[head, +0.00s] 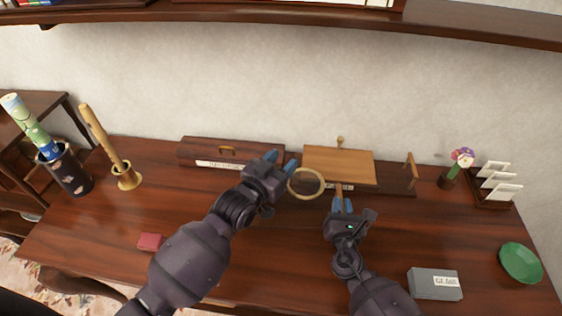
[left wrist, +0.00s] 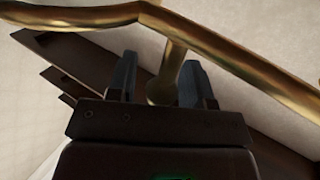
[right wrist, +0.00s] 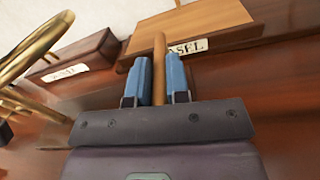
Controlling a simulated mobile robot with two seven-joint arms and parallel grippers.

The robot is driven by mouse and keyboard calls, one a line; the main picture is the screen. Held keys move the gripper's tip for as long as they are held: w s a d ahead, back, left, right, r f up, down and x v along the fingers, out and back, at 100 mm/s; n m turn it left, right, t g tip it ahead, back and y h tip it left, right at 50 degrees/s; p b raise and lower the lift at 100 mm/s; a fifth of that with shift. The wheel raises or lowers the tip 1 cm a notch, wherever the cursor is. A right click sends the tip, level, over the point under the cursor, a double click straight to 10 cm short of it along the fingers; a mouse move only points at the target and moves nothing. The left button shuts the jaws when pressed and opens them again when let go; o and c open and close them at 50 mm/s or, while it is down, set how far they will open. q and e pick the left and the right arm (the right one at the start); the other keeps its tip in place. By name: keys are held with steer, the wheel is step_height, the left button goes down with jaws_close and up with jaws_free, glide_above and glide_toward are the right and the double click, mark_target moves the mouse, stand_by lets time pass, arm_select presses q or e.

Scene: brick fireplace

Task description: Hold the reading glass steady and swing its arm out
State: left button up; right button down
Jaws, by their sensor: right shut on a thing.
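The reading glass shows as a round brass ring (head: 306,183) at the middle of the table in the head view. In the left wrist view, a thin brass post (left wrist: 174,62) of it stands between the spread fingers of my left gripper (head: 281,160), with a gap on the left side. The brass rim (left wrist: 225,50) crosses beyond the fingertips. My right gripper (head: 342,204) is shut on a slim wooden stick (right wrist: 160,68), to the right of the ring. Whether the stick joins the ring cannot be told. Brass curves (right wrist: 35,50) show at left in the right wrist view.
A wooden easel box (head: 338,165) and a long dark box (head: 215,151) stand behind the grippers. A grey box (head: 435,284) and green dish (head: 520,262) are right. A red box (head: 150,242) lies front left.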

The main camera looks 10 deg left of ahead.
arm_select(q)
jaws_close()
